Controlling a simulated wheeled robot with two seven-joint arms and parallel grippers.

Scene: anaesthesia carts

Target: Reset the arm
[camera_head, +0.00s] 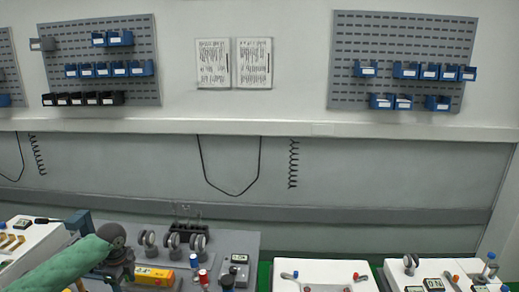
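A long green padded shape (62,268) slants in from the bottom left and ends at a dark grey round joint (112,236). I cannot tell whether it is part of my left arm or belongs to the equipment. A dark part (121,268) hangs below the joint, and its form is unclear. I make out no gripper fingers on it. My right arm and gripper do not show.
A grey cart top (238,243) bears grey round parts (172,243), a yellow box (154,276) and small red-and-white cylinders (195,262). White units (322,270) stand to the right. Blue bins hang on wall panels (400,45). A wall rail (250,212) runs behind.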

